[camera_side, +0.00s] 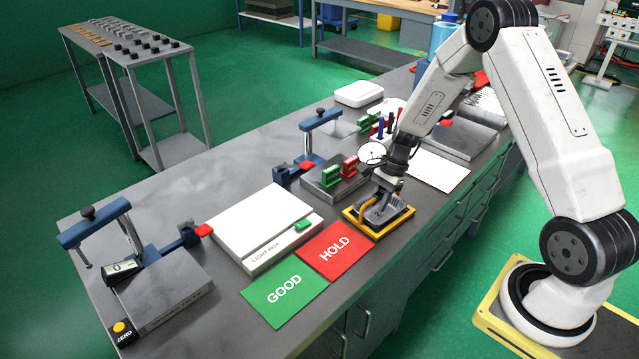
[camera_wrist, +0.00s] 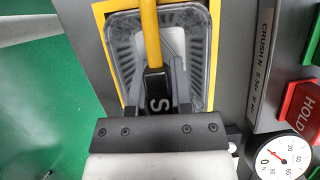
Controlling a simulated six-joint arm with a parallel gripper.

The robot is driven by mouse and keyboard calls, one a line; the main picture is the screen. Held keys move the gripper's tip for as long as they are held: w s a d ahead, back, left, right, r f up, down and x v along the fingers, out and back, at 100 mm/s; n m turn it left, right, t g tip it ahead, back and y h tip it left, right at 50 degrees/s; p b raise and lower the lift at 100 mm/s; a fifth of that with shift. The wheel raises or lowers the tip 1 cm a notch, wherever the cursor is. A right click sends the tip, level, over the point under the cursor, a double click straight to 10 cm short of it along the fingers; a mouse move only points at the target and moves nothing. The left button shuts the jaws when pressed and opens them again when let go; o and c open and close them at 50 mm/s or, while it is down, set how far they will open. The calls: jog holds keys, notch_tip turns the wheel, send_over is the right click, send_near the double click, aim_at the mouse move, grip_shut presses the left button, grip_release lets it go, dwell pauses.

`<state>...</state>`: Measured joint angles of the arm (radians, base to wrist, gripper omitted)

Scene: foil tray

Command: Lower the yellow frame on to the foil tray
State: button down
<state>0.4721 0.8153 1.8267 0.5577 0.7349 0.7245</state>
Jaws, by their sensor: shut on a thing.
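My gripper (camera_side: 382,204) points down over the foil tray at the bench's front edge. In the wrist view my gripper (camera_wrist: 156,78) is shut on a black block marked S. The border also shows in the side view (camera_side: 364,233). The fingers and block hide part of the tray. I cannot tell whether the frame touches it.
A red HOLD card (camera_side: 336,249) and a green GOOD card (camera_side: 285,295) lie to the left. A white light box (camera_side: 262,225) is behind them. A grey block with green and red handles (camera_side: 335,180) and a dial gauge (camera_wrist: 278,158) stand close by.

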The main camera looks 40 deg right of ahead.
aim_at(384, 190)
jog(key=shift+f, duration=0.15)
jog(key=shift+c, duration=2.2)
grip_release()
jog(key=shift+v, duration=3.9)
jog(key=shift+s+a+r+n+h, duration=0.2)
jog(key=shift+a+r+n+h, duration=0.1)
jog(key=shift+a+n, duration=0.25)
jog(key=s+a+r+n+t+h, duration=0.1)
jog(key=s+a+r+n+h, duration=0.1)
jog(key=s+a+n, duration=0.3)
jog(key=s+a+r+n+t+h, duration=0.1)
jog(key=s+a+r+n+h, duration=0.1)
jog(key=s+a+n, duration=0.4)
jog(key=a+r+n, duration=0.1)
jog(key=a+n, duration=0.3)
jog(key=n, duration=0.3)
jog(key=shift+r, duration=0.15)
